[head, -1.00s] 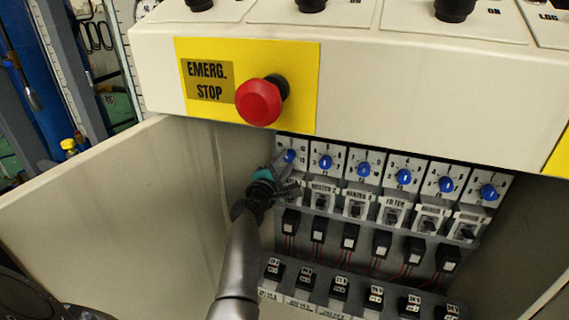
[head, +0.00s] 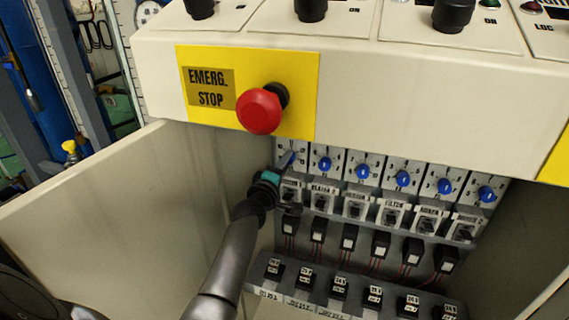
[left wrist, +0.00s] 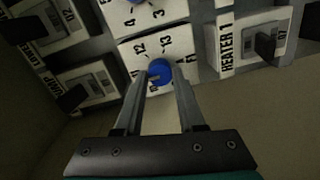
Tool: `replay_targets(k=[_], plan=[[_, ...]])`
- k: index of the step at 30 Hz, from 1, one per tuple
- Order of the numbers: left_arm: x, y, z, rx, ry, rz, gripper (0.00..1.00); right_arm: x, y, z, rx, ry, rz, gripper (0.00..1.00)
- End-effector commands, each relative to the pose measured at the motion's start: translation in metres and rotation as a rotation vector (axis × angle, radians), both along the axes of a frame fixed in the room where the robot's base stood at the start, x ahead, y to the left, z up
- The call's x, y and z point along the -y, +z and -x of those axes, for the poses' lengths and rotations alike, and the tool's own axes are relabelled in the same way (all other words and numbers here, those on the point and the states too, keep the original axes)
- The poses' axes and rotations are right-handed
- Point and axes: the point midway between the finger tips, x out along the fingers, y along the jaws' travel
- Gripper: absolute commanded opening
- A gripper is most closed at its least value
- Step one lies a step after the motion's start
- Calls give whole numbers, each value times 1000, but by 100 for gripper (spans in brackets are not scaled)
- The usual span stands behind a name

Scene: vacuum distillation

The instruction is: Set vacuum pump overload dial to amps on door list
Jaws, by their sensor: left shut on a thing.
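My left gripper (left wrist: 160,82) is shut on a blue overload dial (left wrist: 160,72), with one finger on each side of the knob. The dial sits on a white scale plate (left wrist: 149,47) with black numbers; 12 and 13 are readable, while fingers hide others. In the head view my left gripper (head: 284,166) reaches the leftmost dial of the row inside the open cabinet and partly covers its knob and plate. The label under this dial is not readable there. The open door (head: 130,220) stands at the left; no list is readable on it. My right gripper is not in view.
Several other blue dials (head: 363,171) continue to the right, above labelled switches (head: 355,207) and wired black blocks (head: 349,236). A red emergency stop button (head: 260,110) projects from the panel above. In the wrist view, a HEATER 1 switch plate (left wrist: 238,45) is beside the right finger.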

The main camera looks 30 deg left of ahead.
Motion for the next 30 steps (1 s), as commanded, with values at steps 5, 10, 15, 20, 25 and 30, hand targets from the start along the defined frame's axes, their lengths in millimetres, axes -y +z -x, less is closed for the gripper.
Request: replay_targets(k=[5,10,15,20,25,30], plan=[[1,2,-1,1,-1,-10,0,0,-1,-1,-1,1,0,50],[1,2,-1,1,-1,-10,0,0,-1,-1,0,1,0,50],[1,2,-1,1,-1,-9,44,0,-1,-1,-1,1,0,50],[0,1,-1,0,-1,-9,62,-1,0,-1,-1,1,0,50],[0,1,0,-1,-1,-9,69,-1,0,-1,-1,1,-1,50],[0,0,1,-2,0,-9,69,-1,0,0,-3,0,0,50]])
